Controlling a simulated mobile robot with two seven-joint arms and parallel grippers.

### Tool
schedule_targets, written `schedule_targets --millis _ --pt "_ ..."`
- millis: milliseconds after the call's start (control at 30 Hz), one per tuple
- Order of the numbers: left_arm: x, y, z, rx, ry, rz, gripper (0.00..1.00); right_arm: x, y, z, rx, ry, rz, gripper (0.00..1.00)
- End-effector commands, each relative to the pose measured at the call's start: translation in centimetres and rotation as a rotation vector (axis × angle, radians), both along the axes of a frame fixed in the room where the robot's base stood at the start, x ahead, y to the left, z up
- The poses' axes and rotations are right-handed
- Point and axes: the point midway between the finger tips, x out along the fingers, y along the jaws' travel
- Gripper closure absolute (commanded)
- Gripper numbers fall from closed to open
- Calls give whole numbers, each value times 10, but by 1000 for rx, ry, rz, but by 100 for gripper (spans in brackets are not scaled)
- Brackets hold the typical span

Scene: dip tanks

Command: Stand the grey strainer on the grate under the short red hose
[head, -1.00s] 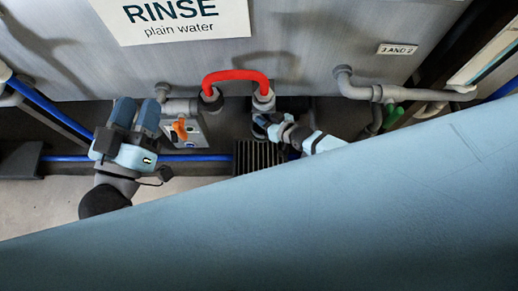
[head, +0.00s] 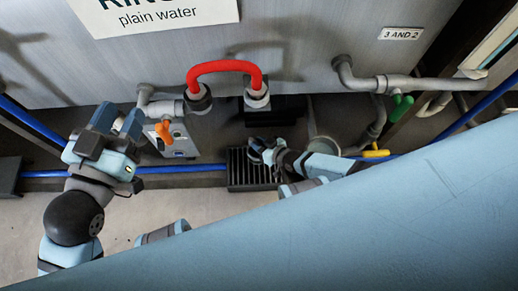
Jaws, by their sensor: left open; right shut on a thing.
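The short red hose (head: 224,67) arches between two grey fittings on the tank's front. The dark slotted grate (head: 248,171) lies on the floor below it. My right gripper (head: 262,151) is over the back part of the grate, shut on a small dark grey piece that I take for the strainer (head: 256,150). The fingers and my arm hide most of it, and I cannot tell whether it touches the grate. My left gripper (head: 119,118) is open and empty, left of the hose, near a grey pipe.
A grey box with an orange handle (head: 163,131) stands left of the grate. Blue piping (head: 180,169) runs along the floor. Grey pipes with green (head: 401,105) and yellow (head: 376,153) handles are at the right. My own large blue part covers the lower right.

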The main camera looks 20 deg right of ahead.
Motion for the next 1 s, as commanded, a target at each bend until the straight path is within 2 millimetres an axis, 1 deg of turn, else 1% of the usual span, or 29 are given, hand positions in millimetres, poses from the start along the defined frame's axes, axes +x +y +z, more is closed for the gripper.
schedule_targets --millis 33,100,167,233,300,467,567,600,667,700,1000 --pt "2 1 -5 16 -27 1 57 0 0 -13 -1 -1 -1 100" --pt "5 3 -5 41 -70 3 57 0 0 -25 -2 0 1 100" --pt "8 5 -4 62 -105 6 57 1 0 -33 -2 -1 1 100" --pt "9 6 1 74 -133 8 57 1 1 -35 -1 -2 1 100" --pt "10 6 4 78 -140 7 57 0 0 -34 0 -1 0 100" --pt "9 6 3 78 -134 5 57 0 0 -33 0 -1 0 100" --pt "8 6 2 77 -130 5 57 0 0 -36 0 1 0 100" --pt "8 6 2 77 -129 6 57 0 0 -37 0 1 0 77" --pt "8 6 2 76 -129 6 57 0 0 -37 1 1 0 63" --pt "8 6 2 74 -129 7 57 0 0 -37 1 1 0 54" --pt "8 5 4 64 -129 9 57 0 0 -36 0 0 0 54"
